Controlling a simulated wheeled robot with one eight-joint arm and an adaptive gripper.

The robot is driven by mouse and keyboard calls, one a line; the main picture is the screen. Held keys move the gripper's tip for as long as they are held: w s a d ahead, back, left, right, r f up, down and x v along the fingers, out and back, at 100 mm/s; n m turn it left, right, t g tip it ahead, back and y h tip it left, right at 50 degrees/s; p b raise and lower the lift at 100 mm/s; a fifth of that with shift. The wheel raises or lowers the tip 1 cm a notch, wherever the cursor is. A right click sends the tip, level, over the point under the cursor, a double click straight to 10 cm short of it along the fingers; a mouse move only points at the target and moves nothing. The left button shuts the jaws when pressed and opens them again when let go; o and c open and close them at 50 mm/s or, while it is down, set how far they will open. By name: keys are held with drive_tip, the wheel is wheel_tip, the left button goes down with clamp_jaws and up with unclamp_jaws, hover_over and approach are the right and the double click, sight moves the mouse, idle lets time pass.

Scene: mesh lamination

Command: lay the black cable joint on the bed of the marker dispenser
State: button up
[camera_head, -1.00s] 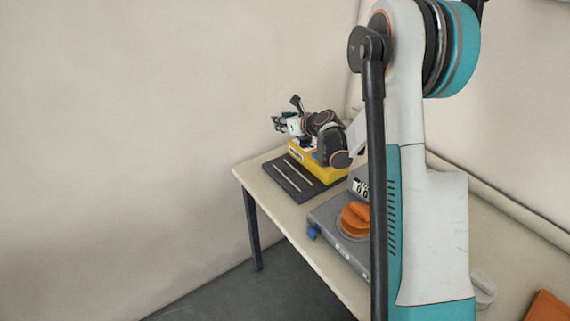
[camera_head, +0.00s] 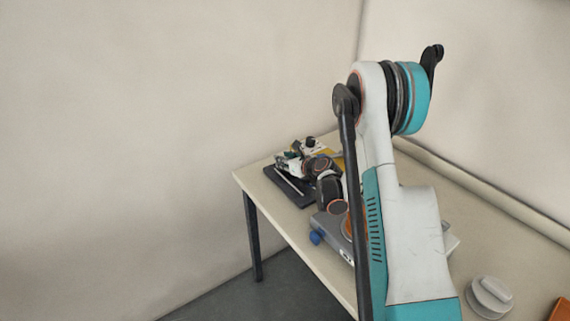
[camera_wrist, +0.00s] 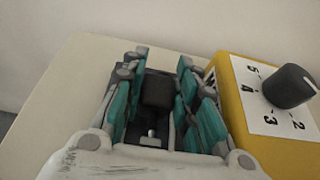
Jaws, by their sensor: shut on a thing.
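My gripper (camera_wrist: 162,60) has its teal-and-grey fingers shut on a black block, the cable joint (camera_wrist: 157,90), in the wrist view. In the head view my gripper (camera_head: 287,160) is low over the far end of the table, above the dark tray and beside the yellow box. The yellow box (camera_wrist: 243,110) has a white top face with printed numbers and a black knob; it stands right of the fingers in the wrist view. In the head view the box (camera_head: 325,151) is mostly hidden by my arm. I cannot tell for sure which device is the marker dispenser.
The dark tray (camera_head: 270,177) holds pale rods near the table's left edge. A grey device (camera_head: 325,225) with an orange knob and a blue knob stands nearer, partly behind my arm. A white round lidded thing (camera_head: 490,295) is at right. The table (camera_head: 283,220) is bare along its front edge.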

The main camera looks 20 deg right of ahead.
drive_tip(key=shift+f+b, duration=0.35)
drive_tip(key=shift+f, duration=0.05)
drive_tip(key=shift+f, duration=0.25)
drive_tip(key=o, duration=1.1)
drive_tip(key=shift+r, duration=0.1)
